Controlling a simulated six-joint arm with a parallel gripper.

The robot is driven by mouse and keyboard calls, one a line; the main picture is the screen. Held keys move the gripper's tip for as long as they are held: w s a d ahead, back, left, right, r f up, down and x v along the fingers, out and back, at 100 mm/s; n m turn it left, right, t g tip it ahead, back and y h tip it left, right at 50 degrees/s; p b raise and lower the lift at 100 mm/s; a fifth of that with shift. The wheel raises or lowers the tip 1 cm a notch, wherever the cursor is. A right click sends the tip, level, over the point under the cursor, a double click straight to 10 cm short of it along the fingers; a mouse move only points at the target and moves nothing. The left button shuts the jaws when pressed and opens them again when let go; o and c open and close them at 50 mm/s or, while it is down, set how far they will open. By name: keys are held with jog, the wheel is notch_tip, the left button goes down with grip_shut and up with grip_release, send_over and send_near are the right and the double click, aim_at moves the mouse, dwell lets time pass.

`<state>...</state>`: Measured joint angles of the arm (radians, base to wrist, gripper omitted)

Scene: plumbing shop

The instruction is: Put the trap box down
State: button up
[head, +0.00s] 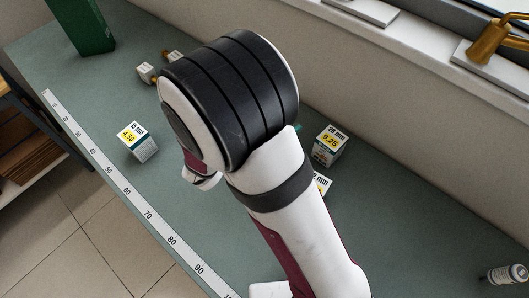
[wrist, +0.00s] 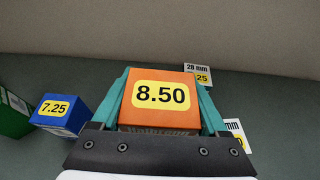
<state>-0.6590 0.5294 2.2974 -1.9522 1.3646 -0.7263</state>
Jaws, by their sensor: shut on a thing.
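The trap box appears to be the orange box (wrist: 160,110) with a yellow 8.50 label, seen in the wrist view. My gripper (wrist: 160,76) is shut on it, with one teal finger along its left side and the other along its right. The box's lower part is hidden by the gripper body, so I cannot tell whether it touches the bench. In the head view my arm hides the orange box and nearly all of the gripper.
A green bench (head: 200,225) carries a 28 mm box (head: 328,147), a partly hidden box (head: 322,184), a 4.50 box (head: 138,142), a tall green box (head: 80,25) and a measuring strip (head: 140,207). A blue 7.25 box (wrist: 55,109) stands left of the gripper.

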jog(key=f, duration=0.3)
jog(key=w+f, duration=0.1)
jog(key=f, duration=0.3)
jog(key=w+d+f, duration=0.1)
jog(key=f, duration=0.2)
jog(key=shift+w+f, duration=0.15)
jog(key=o, duration=1.5)
jog(key=shift+f, duration=0.1)
